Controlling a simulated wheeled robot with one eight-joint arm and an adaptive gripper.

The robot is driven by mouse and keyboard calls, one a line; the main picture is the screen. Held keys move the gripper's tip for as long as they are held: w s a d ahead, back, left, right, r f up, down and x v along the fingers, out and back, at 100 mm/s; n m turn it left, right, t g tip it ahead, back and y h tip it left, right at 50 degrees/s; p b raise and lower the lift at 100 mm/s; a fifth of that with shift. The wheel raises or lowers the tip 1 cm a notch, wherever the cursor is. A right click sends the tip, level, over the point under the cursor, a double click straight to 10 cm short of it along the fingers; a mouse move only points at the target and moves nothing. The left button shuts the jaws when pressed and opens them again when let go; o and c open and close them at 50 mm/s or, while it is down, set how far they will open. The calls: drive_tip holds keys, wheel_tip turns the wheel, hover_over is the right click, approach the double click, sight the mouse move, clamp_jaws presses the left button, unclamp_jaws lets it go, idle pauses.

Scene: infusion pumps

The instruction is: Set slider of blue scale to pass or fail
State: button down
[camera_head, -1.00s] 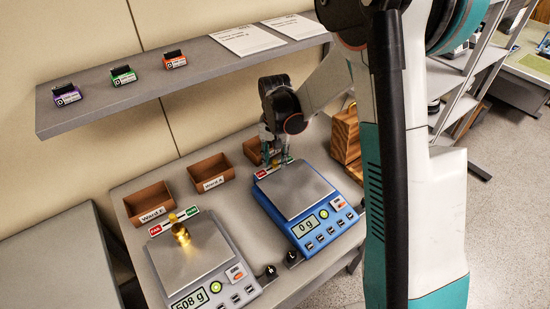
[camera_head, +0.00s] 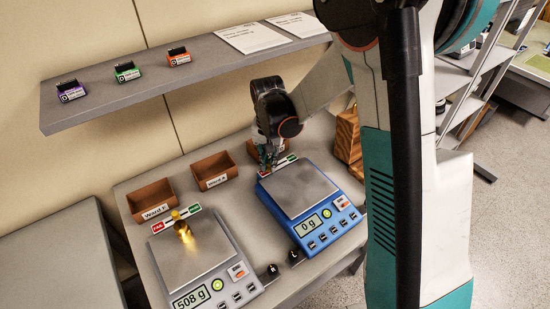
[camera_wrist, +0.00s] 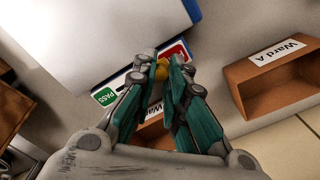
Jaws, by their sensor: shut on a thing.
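The blue scale (camera_head: 327,229) stands on the right of the table and reads 0 g; its plate is empty. Behind its plate is a slider strip (camera_head: 282,164) with a red and a green end. My gripper (camera_head: 267,166) points down at this strip, near the red end. In the wrist view the fingertips (camera_wrist: 167,70) are shut on the yellow slider knob (camera_wrist: 161,71). The knob is close to the red end (camera_wrist: 176,50); the green PASS end (camera_wrist: 104,96) is farther off. The fingers hide part of the strip.
Open brown boxes (camera_head: 152,199) line the back of the table. A shelf (camera_head: 190,78) runs above, and a wooden object (camera_head: 348,138) stands at right.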

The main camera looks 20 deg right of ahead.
sight(268, 165)
drive_tip(key=c, duration=1.6)
unclamp_jaws()
drive_tip(key=shift+a, duration=0.25)
drive_tip(key=shift+o, duration=0.2)
wheel_tip(268, 165, up, 12)
